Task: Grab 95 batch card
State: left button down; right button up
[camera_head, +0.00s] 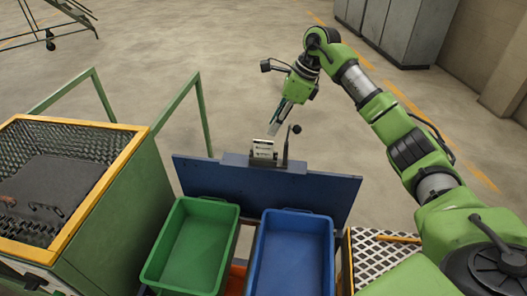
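A small white card with dark print (263,149), probably the batch card, stands upright in a dark holder (256,162) on top of the blue panel. The print is too small to read. My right gripper (273,128) points down just above and behind the card, with its tips close to the card's top edge. I cannot tell whether they touch it. The fingers show nearly edge-on, so their opening is unclear. My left gripper is not in view.
A thin post with a black knob (296,129) rises right of the card. Below the blue panel (320,193) are an empty green bin (190,245) and an empty blue bin (292,255). A yellow-rimmed mesh crate (118,170) stands left.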

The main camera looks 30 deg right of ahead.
aim_at(263, 141)
jog(key=x, duration=0.3)
jog(key=shift+f, duration=0.1)
jog(key=p+x, duration=0.1)
jog(key=x, duration=0.4)
jog(key=shift+w+a+p, duration=0.1)
jog(key=shift+a+p, duration=0.1)
jog(key=shift+p, duration=0.2)
grip_shut()
